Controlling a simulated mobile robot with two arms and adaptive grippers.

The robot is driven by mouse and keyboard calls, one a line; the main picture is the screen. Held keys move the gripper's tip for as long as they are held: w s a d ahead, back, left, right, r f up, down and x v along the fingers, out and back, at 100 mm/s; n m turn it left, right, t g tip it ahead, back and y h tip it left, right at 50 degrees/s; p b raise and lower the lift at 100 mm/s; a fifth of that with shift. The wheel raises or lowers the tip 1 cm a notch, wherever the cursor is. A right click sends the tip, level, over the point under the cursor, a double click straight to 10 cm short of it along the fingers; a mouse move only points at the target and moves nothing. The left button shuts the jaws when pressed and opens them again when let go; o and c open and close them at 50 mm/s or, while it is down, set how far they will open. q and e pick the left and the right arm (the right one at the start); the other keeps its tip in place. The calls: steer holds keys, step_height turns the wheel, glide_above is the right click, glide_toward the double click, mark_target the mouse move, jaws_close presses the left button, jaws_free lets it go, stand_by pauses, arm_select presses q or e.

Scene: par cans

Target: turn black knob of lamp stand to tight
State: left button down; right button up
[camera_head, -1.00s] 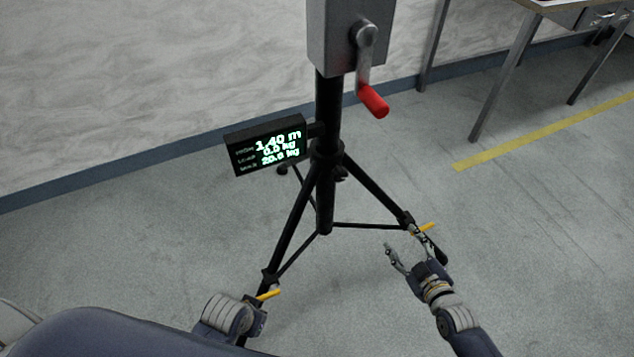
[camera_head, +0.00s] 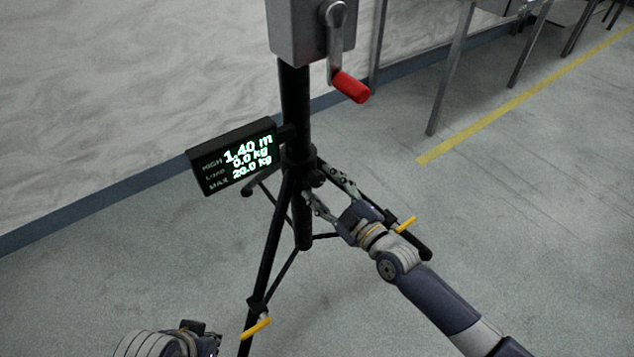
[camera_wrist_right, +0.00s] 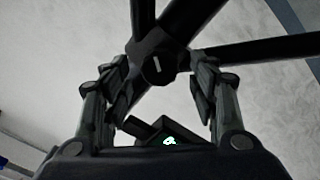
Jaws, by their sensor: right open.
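The lamp stand (camera_head: 295,110) is a black tripod with a grey box on top. Its black knob (camera_head: 317,180) sticks out of the collar where the legs meet. My right gripper (camera_head: 315,183) is open, its fingertips on either side of the knob in the head view. In the right wrist view the knob (camera_wrist_right: 156,67) shows end-on with a short white mark, ahead and between the spread fingers (camera_wrist_right: 158,85). I cannot tell whether they touch it. My left gripper (camera_head: 200,338) is only partly in view at the bottom left, its fingers unclear.
A red-handled crank (camera_head: 350,86) hangs from the grey box above my right gripper. A black display (camera_head: 235,155) reading 1.40 m juts out left of the pole. Yellow levers (camera_head: 256,328) sit on the tripod legs. Open floor lies to the right.

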steer(key=shift+x, duration=1.45)
steer(key=c, duration=1.1)
steer(key=shift+o, duration=0.2)
